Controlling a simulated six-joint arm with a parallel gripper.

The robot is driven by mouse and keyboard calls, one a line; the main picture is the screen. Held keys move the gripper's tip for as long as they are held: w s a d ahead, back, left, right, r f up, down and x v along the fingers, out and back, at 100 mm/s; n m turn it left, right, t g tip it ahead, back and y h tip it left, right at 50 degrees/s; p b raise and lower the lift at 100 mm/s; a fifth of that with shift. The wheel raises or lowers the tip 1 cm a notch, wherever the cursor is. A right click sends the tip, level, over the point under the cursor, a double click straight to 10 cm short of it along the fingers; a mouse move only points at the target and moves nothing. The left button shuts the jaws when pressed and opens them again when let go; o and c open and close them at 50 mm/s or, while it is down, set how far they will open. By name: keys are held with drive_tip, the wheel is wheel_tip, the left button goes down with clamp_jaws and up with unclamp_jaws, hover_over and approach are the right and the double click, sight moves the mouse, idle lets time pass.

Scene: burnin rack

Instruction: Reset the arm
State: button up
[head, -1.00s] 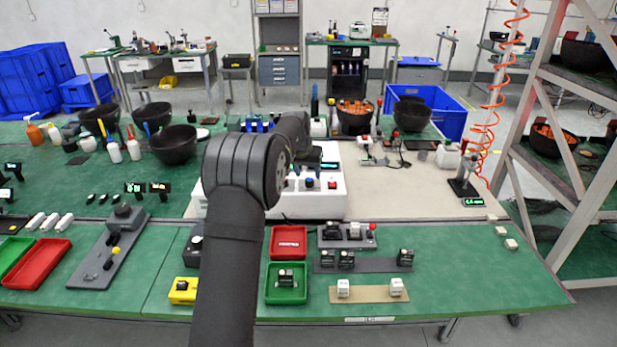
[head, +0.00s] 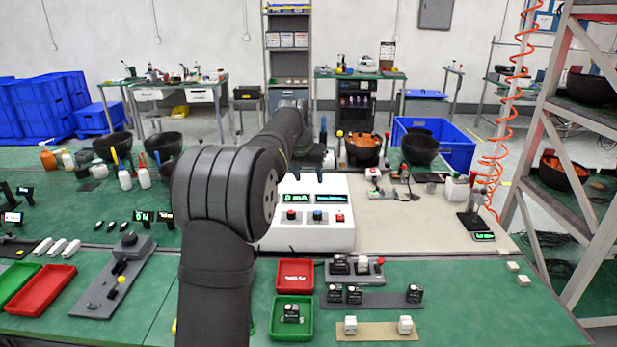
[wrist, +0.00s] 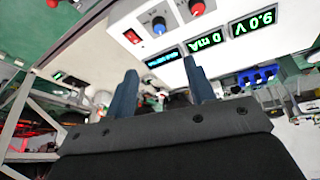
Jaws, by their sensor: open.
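My arm rises from the front of the green bench and reaches back over the white power supply box (head: 305,235). My gripper (wrist: 160,67) is open in the wrist view, with two dark blue-grey fingers apart and nothing between them. In the head view my arm partly hides the gripper, and its fingers show just above the box. The box has lit displays, knobs and a red switch. One display reads 0 mA, and the wrist view also shows 9.0 V.
A red tray (head: 279,275) and a green tray (head: 275,324) holding a small dark part lie in front of the box. A grey strip (head: 374,301) and a tan strip (head: 377,333) carry small blocks. Black bowls (head: 419,149) stand behind. A metal rack (head: 548,130) stands at right.

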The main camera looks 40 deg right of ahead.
sight(317, 212)
drive_tip(key=x, duration=1.7)
drive_tip(key=shift+f, duration=0.25)
drive_tip(key=shift+r, duration=0.1)
